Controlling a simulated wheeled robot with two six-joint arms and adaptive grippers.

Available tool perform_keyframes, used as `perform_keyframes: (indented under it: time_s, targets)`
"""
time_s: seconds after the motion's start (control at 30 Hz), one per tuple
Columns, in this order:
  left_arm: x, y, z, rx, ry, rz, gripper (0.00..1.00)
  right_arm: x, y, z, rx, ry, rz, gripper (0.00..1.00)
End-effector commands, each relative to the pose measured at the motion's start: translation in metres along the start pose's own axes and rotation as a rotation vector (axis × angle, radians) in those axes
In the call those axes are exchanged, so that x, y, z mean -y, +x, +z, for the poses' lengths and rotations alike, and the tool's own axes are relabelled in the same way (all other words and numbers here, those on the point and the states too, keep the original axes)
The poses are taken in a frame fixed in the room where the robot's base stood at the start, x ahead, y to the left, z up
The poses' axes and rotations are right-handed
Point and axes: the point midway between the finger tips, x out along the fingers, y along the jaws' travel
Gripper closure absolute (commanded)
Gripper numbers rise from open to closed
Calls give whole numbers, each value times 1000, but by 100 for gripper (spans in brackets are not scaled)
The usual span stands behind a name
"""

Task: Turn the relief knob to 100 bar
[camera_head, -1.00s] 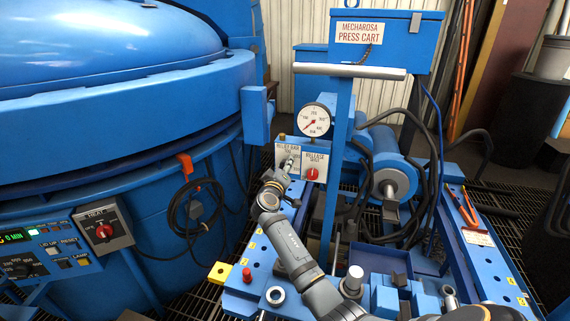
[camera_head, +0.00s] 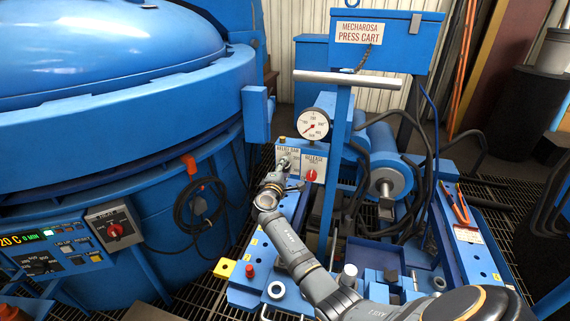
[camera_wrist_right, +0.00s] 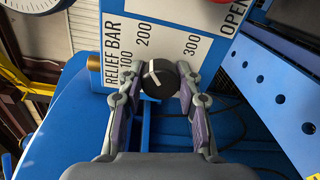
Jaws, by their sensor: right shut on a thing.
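The relief knob (camera_wrist_right: 159,78) is black with a white pointer line on its face. It sits under the printed 100, 200 and 300 of the white relief plate (camera_wrist_right: 170,22). The line lies at a slant; I cannot read its exact setting. My right gripper (camera_wrist_right: 158,88) is shut on the knob, one finger on each side. In the head view my right gripper (camera_head: 284,170) reaches the plate (camera_head: 288,152) from below and hides most of the knob. The round pressure gauge (camera_head: 313,124) stands above, its needle toward the lower left. My left gripper is not in view.
A red release knob (camera_head: 311,175) is close to the right of my gripper. The blue press cart (camera_head: 385,35) carries a cylinder (camera_head: 386,178) and black hoses. The large blue furnace (camera_head: 110,130) stands at the left, with a heat box (camera_head: 115,228) on its front.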

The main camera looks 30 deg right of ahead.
Motion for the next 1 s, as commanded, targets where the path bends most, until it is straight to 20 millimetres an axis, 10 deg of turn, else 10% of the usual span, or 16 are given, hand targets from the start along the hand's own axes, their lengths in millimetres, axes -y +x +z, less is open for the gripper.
perform_keyframes:
  time_s: [0.33, 1.0]
  targets:
    - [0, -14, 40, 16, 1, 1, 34, -1, -1, 0, 10, -329, -12, 97]
    - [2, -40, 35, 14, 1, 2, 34, 3, -1, 0, 27, -826, -24, 97]
